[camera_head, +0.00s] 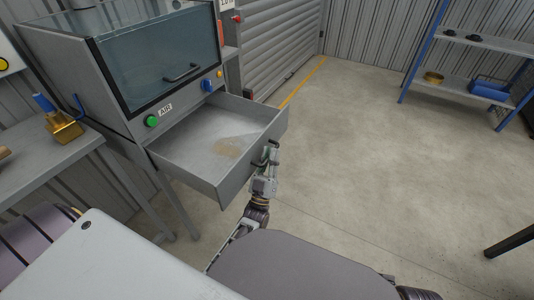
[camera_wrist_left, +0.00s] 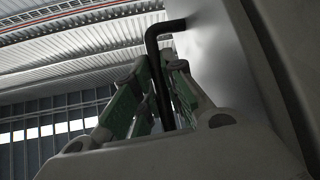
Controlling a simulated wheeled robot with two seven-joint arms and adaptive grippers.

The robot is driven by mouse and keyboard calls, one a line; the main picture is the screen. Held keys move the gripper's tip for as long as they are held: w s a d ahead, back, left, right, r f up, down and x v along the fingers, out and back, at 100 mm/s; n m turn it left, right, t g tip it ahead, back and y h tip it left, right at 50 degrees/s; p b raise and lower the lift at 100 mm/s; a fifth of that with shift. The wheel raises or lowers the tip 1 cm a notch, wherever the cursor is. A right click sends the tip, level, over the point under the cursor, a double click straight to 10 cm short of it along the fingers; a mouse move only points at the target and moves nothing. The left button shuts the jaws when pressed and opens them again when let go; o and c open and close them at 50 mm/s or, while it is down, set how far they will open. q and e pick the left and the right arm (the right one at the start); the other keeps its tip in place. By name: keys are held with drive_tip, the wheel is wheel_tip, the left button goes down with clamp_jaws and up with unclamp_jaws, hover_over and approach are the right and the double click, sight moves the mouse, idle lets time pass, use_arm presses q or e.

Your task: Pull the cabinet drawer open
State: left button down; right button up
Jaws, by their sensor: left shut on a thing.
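The cabinet (camera_head: 150,70) is grey with a glass front cover and stands at the upper left of the head view. Its drawer (camera_head: 205,150) is pulled out well clear of the body, and its grey inside shows with a brownish patch on the bottom. My left gripper (camera_head: 268,165) is at the drawer's front panel, shut on the drawer handle (camera_head: 274,145). In the left wrist view the black, bent handle (camera_wrist_left: 158,75) passes between the green-padded fingers. My right gripper is not in view.
The concrete floor (camera_head: 390,170) right of the drawer is clear.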

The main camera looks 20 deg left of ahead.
use_arm(q)
drive_tip(key=shift+f, duration=0.1)
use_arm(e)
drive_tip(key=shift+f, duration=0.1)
use_arm(q)
drive_tip(key=c, duration=1.5)
unclamp_jaws()
drive_tip(key=shift+c, duration=0.2)
drive_tip(key=shift+o, duration=0.3)
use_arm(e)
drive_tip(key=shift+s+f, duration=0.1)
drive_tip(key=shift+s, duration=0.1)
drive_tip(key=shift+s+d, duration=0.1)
use_arm(q)
drive_tip(key=v, duration=1.2)
